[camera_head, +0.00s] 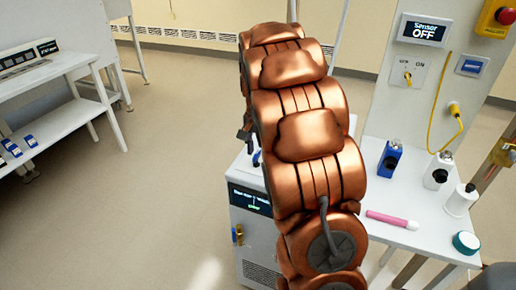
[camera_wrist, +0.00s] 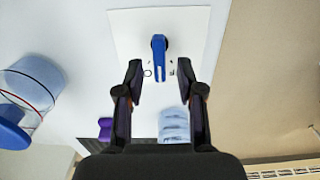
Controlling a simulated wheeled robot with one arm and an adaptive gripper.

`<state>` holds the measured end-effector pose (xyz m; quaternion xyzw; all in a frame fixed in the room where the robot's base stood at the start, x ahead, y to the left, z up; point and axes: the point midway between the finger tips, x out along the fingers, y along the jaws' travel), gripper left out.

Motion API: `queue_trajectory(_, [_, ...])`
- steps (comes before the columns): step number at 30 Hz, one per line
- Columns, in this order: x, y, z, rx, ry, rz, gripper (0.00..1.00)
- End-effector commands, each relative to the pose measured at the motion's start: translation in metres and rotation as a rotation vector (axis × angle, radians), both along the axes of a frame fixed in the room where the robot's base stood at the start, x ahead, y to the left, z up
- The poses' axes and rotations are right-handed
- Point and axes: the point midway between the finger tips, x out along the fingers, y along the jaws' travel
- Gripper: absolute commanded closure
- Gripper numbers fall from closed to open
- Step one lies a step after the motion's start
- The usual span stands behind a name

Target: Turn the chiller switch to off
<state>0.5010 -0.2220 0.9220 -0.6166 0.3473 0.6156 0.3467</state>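In the wrist view a blue lever switch (camera_wrist: 159,58) sits on a white plate (camera_wrist: 190,25). Its lever runs down in the picture from a round pivot, between a small ring mark on the left and a mark on the right. The plate's wording is not readable, so I cannot tell whether this is the chiller's switch. My gripper (camera_wrist: 160,74) is open, one dark finger on each side of the lever's free end, with gaps and nothing held. In the head view my copper arm hides most of this area.
A panel reads Sensor OFF (camera_head: 424,31). The floor at left is clear.

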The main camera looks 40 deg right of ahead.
Motion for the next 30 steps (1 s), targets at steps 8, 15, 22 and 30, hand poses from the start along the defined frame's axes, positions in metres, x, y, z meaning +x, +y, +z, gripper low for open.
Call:
queue_trajectory(8, [-0.0003,0.0003,-0.0032,0.001,0.001,0.000,0.62])
queue_trajectory(15, [-0.0003,0.0003,-0.0031,0.001,0.001,0.000,0.82])
queue_trajectory(22, [-0.0002,0.0003,-0.0030,0.002,0.001,0.000,1.00])
queue_trajectory(30, [-0.0001,0.0004,-0.0031,0.001,0.001,0.004,1.00])
